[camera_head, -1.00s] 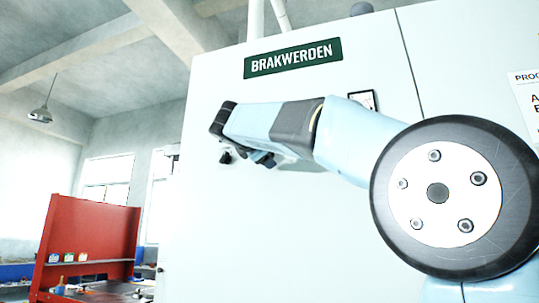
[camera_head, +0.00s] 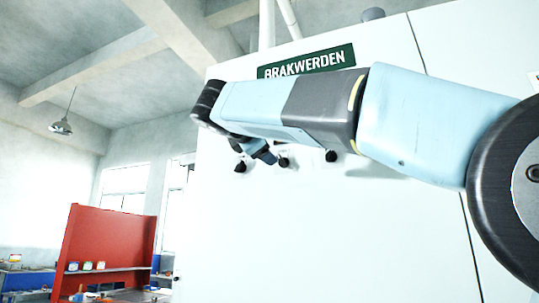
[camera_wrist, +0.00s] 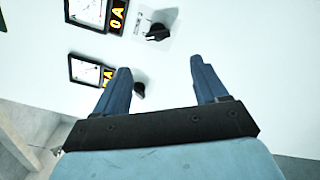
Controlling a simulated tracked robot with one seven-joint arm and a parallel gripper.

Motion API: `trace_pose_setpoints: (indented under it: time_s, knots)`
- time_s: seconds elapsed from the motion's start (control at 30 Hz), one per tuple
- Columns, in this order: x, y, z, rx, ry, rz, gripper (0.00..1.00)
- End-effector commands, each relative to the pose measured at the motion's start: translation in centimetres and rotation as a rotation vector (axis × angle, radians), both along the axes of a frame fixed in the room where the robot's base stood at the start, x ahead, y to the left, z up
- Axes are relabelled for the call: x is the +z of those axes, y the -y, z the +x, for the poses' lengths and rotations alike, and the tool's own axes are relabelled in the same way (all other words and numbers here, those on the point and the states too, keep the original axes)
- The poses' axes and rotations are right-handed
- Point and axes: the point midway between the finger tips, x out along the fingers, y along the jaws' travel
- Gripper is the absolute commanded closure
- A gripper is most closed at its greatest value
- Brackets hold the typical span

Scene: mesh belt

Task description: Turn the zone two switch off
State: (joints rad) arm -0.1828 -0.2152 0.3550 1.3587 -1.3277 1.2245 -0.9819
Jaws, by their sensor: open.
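Black rotary switches stand on the pale cabinet front (camera_head: 400,230). In the head view one switch (camera_head: 240,167) is left of my gripper, one (camera_head: 283,162) is close by its fingers, and one (camera_head: 331,156) is further right. My gripper (camera_head: 266,154) is open and empty, partly hidden under my wrist. In the wrist view its fingers (camera_wrist: 160,68) are apart. A switch (camera_wrist: 157,32) lies ahead of the gap between them, and another switch (camera_wrist: 138,90) shows beside the left finger. I cannot read which switch is zone two. No contact is clear.
In the wrist view, two dial meters (camera_wrist: 88,12) (camera_wrist: 85,69) with orange "0A" displays sit left of the switches. A green BRAKWERDEN sign (camera_head: 307,62) is above my arm. A red bench (camera_head: 108,245) stands at the lower left. The lower cabinet front is bare.

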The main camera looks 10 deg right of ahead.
Motion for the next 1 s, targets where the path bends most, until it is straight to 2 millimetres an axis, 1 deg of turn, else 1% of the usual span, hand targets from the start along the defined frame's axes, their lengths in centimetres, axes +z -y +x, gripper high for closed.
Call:
trace_pose_setpoints:
  time_s: [0.1,0.23,0.83,0.93,0.97,1.0]
  knots:
    - [-0.1,-0.8,-1.0,0.001,-0.001,-0.001,0.28]
    - [-0.1,-1.1,-1.6,-0.001,-0.001,0.0,0.28]
    - [-0.1,-1.2,-1.7,-0.001,-0.001,0.001,0.28]
    - [-1.0,-0.9,-1.7,0.002,-0.008,0.022,0.28]
    - [-1.6,-0.8,-1.7,0.003,-0.015,0.037,0.28]
    - [-2.7,-0.5,-1.7,0.005,-0.024,0.063,0.28]
